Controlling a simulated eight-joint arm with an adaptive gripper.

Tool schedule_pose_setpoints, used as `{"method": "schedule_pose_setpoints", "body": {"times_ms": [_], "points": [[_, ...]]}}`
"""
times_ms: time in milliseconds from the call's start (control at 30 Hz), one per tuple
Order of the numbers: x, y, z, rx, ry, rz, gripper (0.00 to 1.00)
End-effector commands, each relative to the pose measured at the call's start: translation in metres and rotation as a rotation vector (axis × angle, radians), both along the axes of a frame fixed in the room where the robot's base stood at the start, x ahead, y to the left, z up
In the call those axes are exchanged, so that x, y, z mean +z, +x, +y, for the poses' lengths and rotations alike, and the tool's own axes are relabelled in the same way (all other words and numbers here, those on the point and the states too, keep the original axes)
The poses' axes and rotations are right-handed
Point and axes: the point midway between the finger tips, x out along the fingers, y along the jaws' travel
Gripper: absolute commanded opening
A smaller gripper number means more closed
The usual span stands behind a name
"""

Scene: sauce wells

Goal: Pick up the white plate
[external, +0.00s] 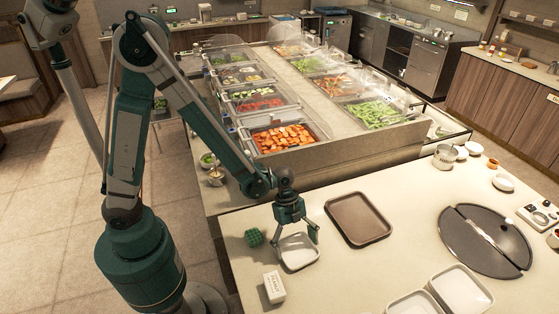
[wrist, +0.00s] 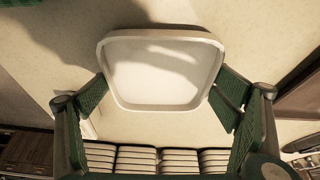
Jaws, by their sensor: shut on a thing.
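The white plate (external: 298,253) is a shallow, square dish with rounded corners near the left part of the front counter. In the wrist view the plate (wrist: 162,72) lies between my two green finger pads, which press on its left and right rims. My gripper (external: 296,238) points down over the plate and is shut on it; it also shows in the wrist view (wrist: 160,90). The plate's inside is empty. I cannot tell whether its underside touches the counter.
A brown tray (external: 358,218) lies right of the plate. White dishes (external: 461,291) and a dark round board (external: 485,242) are farther right. The food bar (external: 340,150) stands behind.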

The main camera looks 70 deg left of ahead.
Motion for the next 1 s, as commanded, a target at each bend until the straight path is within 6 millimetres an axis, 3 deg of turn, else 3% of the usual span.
{"method": "schedule_pose_setpoints", "body": {"times_ms": [467, 1000], "points": [[0.009, 0.0, 0.0, 0.0, 0.0, 0.0, 0.72], [0.074, -0.001, 0.0, 0.0, 0.0, 0.0, 0.72]]}}
